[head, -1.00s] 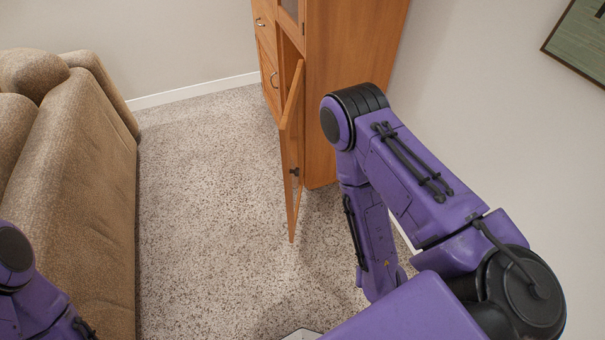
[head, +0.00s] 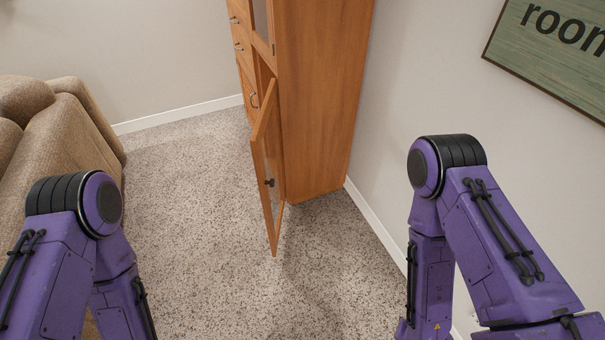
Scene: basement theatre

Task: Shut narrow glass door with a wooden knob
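A narrow glass door (head: 264,160) with a wooden frame stands ajar at the lower part of a tall wooden cabinet (head: 318,100). No part of my arms that I see touches the door.
A brown sofa (head: 62,145) stands at the left. A wall with a framed green sign (head: 555,50) runs along the right. Speckled carpet (head: 190,190) in front of the cabinet and between sofa and door is clear.

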